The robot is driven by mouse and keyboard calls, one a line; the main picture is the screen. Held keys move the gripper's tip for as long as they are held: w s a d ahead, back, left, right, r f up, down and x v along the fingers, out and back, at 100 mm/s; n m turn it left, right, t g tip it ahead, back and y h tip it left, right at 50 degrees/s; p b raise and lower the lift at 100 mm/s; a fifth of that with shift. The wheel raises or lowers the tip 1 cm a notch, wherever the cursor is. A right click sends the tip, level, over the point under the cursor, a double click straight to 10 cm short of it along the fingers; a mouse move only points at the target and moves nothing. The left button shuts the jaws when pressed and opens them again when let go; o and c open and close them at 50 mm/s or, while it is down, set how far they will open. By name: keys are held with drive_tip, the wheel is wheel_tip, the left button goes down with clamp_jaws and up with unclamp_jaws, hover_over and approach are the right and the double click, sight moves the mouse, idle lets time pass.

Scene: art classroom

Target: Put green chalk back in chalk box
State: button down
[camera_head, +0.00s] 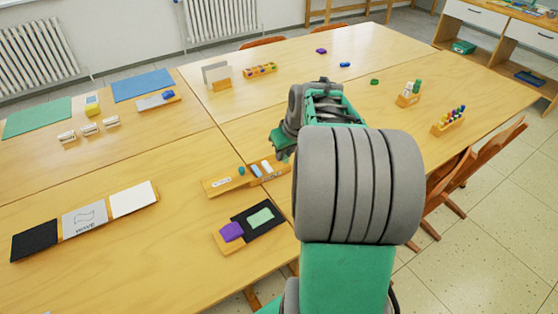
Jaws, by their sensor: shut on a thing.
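My gripper (281,153) is seen from behind at the end of my arm, just above and behind the right end of a long wooden chalk box (212,189). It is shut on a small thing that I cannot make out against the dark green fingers. The box has pale labels on its front. A blue piece (256,171) and a white piece (267,166) lean in it, and a small teal-green piece (242,170) shows further left. I cannot tell whether that piece is chalk. My arm hides the area right of the box.
In front of the box lies a black board (270,226) with a green pad and purple block. Black, grey and white cards (84,219) lie left. A wooden holder (408,98) and a rack of coloured bottles (449,120) stand right.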

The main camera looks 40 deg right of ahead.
approach(277, 165)
drive_tip(key=shift+w+f, duration=0.7)
drive_tip(key=shift+f, duration=0.15)
drive_tip(key=x, duration=0.3)
drive_tip(key=shift+s+f, duration=0.1)
drive_tip(key=shift+f, duration=0.3)
drive_tip(key=shift+s+f, duration=0.15)
drive_tip(key=shift+f, duration=0.1)
drive_tip(key=c, duration=1.8)
unclamp_jaws()
drive_tip(key=shift+f, duration=0.1)
drive_tip(key=o, duration=0.4)
drive_tip(key=shift+r, duration=0.2)
